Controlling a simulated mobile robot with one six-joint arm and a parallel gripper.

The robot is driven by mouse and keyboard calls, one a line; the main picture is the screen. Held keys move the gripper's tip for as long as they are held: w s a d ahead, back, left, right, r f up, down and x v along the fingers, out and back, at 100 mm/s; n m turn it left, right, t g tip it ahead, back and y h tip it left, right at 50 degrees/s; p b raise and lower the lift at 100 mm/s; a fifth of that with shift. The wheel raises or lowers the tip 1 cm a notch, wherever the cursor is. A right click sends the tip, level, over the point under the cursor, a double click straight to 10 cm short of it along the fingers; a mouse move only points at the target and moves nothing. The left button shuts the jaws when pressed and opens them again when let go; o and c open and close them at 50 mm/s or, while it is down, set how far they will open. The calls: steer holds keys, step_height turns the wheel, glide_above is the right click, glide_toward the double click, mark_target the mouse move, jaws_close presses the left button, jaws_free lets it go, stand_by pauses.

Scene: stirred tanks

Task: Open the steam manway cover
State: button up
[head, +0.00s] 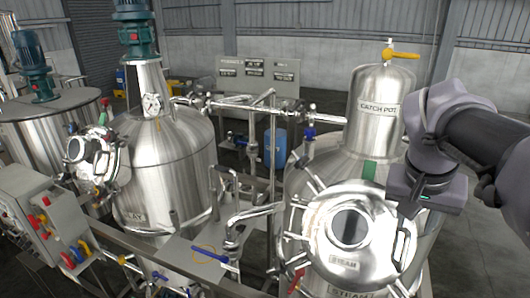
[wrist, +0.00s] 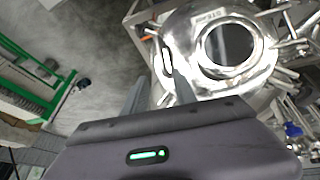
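The steam manway cover (head: 325,243) is a shiny round lid with a dark round sight glass and a STEAM label, on the front of the tank at the right. It looks seated on its opening. Several clamp bolts stick out around its rim. In the wrist view the cover (wrist: 192,30) fills the upper right, with a pale loop handle (wrist: 166,59) at its left edge. My gripper (head: 409,209) hangs above the cover's right side in the head view. In the wrist view its two fingers (wrist: 158,82) are apart, close to the handle. Contact cannot be told.
The catch pot (head: 376,120) with a yellow valve handle (head: 401,54) stands behind the cover. Another steel tank (head: 165,165), pipes and a control box (head: 45,215) are to the left. Bare floor and a green rack (wrist: 45,75) show left in the wrist view.

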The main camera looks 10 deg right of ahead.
mark_target(406, 245)
steer(key=x, duration=1)
steer(key=shift+a+f, duration=0.15)
steer(key=shift+f, duration=0.3)
steer(key=shift+a+f, duration=0.15)
steer(key=shift+f, duration=0.05)
steer(key=shift+c, duration=0.8)
jaws_close()
